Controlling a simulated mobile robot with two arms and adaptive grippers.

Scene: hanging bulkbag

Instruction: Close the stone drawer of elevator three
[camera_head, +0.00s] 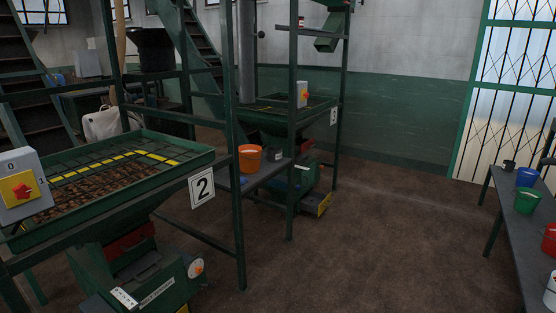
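The station marked 3 (333,116) stands in the middle distance with a green hopper tray (270,108) on a dark green frame. Below it, near the floor, is a green machine base (308,178) with a yellow-edged part (322,205) at its lower front right. This part may be the stone drawer. It is too small to tell whether it is open or shut. A frame post and a low bench hide part of the base. Neither of my grippers is in view.
The nearer station marked 2 (201,187) fills the left. An orange bucket (249,158) stands on a low bench between the stations. A dark table (518,225) with several buckets is at right. Brown floor (380,240) in between is clear.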

